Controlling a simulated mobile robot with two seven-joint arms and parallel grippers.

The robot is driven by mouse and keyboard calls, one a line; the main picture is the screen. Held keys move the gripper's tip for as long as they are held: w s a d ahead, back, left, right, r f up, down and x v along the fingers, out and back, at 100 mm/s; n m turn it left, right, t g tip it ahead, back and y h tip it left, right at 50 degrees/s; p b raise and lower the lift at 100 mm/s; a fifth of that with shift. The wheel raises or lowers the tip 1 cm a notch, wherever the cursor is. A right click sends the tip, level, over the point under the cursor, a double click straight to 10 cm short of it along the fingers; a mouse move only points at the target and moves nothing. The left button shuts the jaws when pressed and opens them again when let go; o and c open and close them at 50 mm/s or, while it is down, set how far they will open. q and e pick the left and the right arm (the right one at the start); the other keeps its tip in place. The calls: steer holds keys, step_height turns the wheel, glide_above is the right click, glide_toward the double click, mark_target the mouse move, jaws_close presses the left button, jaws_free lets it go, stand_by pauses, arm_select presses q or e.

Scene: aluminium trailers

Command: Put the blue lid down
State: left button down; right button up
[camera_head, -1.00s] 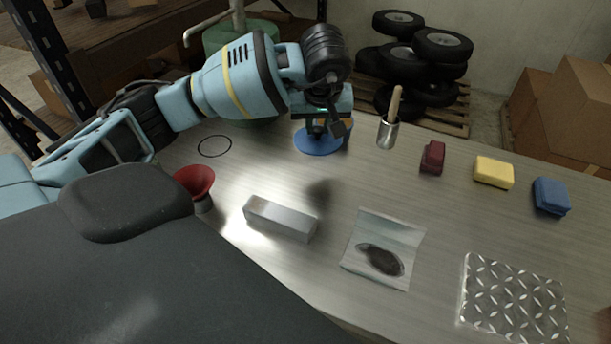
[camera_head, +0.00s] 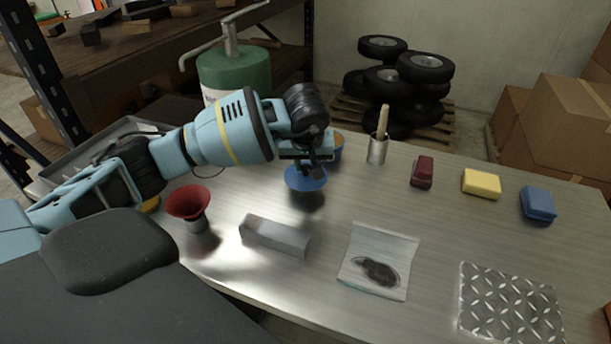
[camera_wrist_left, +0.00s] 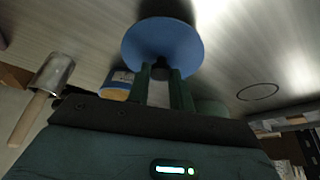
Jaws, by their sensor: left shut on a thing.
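The blue lid (camera_head: 306,181) is a round disc in my left gripper (camera_head: 312,168), with a dark shadow on the table below and in front of it. The lid looks held above the bench top. In the left wrist view, the fingers (camera_wrist_left: 160,75) are shut at the middle of the blue lid (camera_wrist_left: 165,38). An open tin with amber contents (camera_head: 338,146) stands just behind and right of the gripper, partly hidden. The tin also shows in the left wrist view (camera_wrist_left: 120,82). My right gripper is not in view.
A dark ring outline (camera_wrist_left: 258,91) marks the bench. A red funnel (camera_head: 189,202) and a metal bar (camera_head: 275,237) stand nearer. A metal cup with a wooden handle (camera_head: 377,150), a dark red block (camera_head: 422,171) and sponges lie right. Bench between lid and bar is clear.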

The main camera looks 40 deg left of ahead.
mark_target(306, 173)
arm_select(q)
steer(key=shift+f, duration=1.9)
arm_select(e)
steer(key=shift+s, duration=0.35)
arm_select(q)
steer(key=shift+f, duration=0.1)
steer(key=c, duration=1.2)
jaws_free()
steer(key=shift+c, duration=0.2)
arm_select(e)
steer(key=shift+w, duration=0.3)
